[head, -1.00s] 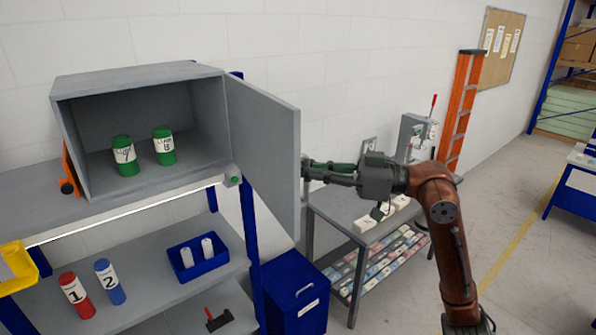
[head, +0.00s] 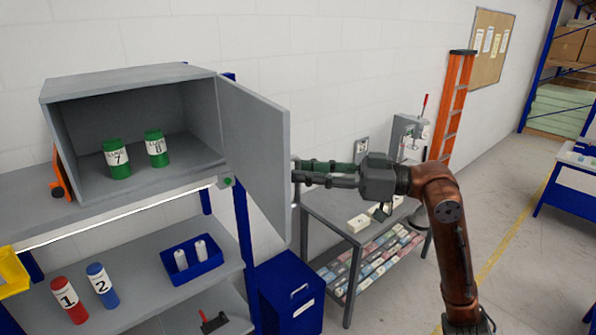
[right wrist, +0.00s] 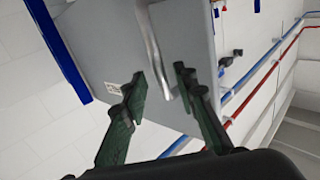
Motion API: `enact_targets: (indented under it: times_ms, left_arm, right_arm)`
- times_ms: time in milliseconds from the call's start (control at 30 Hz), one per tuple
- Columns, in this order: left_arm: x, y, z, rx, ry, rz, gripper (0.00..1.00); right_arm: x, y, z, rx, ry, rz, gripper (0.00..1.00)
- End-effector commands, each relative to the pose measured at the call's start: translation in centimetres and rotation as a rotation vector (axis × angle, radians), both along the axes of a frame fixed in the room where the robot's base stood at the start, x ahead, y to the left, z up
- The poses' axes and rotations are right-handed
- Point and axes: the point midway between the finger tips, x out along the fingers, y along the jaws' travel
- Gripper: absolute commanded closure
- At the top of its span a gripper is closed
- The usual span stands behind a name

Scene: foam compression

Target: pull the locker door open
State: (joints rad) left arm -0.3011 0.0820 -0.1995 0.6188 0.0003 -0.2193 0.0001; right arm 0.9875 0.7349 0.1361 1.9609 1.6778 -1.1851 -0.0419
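The grey locker (head: 130,84) sits on the upper shelf with its door (head: 255,150) swung wide open to the right. Inside stand two green cylinders, labelled 7 (head: 117,160) and 8 (head: 156,148). My right gripper (head: 297,171) is at the outer face of the door, near its free edge. In the right wrist view the bar handle (right wrist: 153,45) on the door reaches down between the two fingertips (right wrist: 161,82). The fingers are apart, with a gap beside the handle. My left gripper is not in view.
Below are a red cylinder (head: 69,301), a blue cylinder (head: 104,285) and a blue bin (head: 195,268). A blue cabinet (head: 287,287) and a grey bench (head: 337,218) stand below and behind the door. An orange ladder (head: 454,110) leans at the wall.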

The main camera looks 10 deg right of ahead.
Motion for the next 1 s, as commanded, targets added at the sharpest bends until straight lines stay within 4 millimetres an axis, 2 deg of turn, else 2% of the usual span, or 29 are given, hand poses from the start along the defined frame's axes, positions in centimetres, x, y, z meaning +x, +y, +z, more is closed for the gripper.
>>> enact_targets:
  times_ms: [200, 433, 633, 1000]
  left_arm:
    - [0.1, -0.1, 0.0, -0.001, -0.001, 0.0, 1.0]
    - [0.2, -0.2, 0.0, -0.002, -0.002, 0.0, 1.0]
    - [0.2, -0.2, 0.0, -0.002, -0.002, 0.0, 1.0]
    - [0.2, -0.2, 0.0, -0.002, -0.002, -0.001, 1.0]
  right_arm:
    - [-1.7, -4.5, -0.1, -0.002, 0.001, -0.004, 0.73]
    - [-3.0, -8.0, -0.1, -0.001, 0.003, -0.002, 0.73]
    - [-3.6, -9.2, 0.0, -0.002, 0.001, -0.001, 0.73]
    - [-3.6, -9.2, 0.0, -0.002, 0.001, 0.0, 0.73]
